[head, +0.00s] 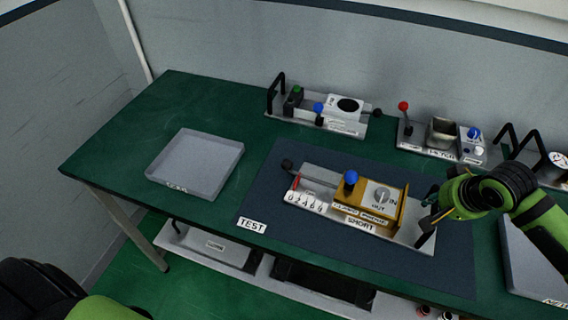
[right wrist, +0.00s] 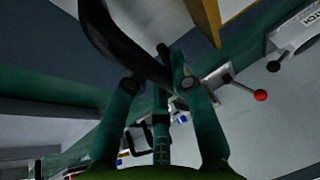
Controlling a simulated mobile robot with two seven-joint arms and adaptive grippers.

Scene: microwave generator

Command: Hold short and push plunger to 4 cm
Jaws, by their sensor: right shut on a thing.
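The short unit (head: 360,222) is a grey plate marked SHORT on the dark mat. Its plunger rod ends in a black knob (head: 288,165) at the left, out beyond a scale marked 0 2 4 6 8 (head: 305,203) with a red mark. It carries a blue knob (head: 351,177), a yellow block and an IN/OUT dial (head: 381,196). My right gripper (head: 432,203) is at the unit's right end, shut on its black handle (head: 426,237). In the right wrist view the dark handle (right wrist: 105,35) crosses between the fingers (right wrist: 160,80). My left gripper is not in view.
The mat (head: 270,190) has a TEST label at its front left. An empty grey tray (head: 167,178) lies left. A unit with a black-holed white block (head: 345,106) and one with a red-knobbed lever (head: 404,107) stand at the back. Another tray (head: 530,262) is at right.

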